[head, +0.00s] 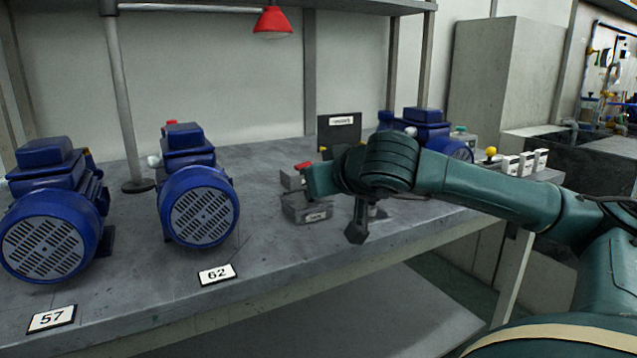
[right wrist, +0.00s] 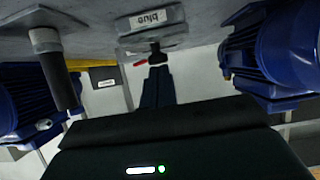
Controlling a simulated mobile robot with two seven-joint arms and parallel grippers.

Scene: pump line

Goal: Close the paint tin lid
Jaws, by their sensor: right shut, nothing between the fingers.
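The small grey tin (head: 306,210) stands on the bench right of the middle motor, with a pale label on its front. In the right wrist view the tin (right wrist: 150,36) appears upside down, its label reading "blue". A grey piece (head: 291,180) rises above its back left, seemingly the raised lid. A small red part (head: 303,166) is at the top. My right gripper (head: 311,182) is shut and empty, just above the tin beside the red part. Its fingers (right wrist: 156,68) partly hide the tin's opening and lid. I cannot tell whether they touch. My left gripper is not in view.
Blue motors (head: 198,205) stand left of the tin, another (head: 425,125) at the back right. A black sign (head: 339,131) is behind. A dark post (right wrist: 60,80) is near the tin. Number cards (head: 217,274) lie along the front; the bench front is mostly clear.

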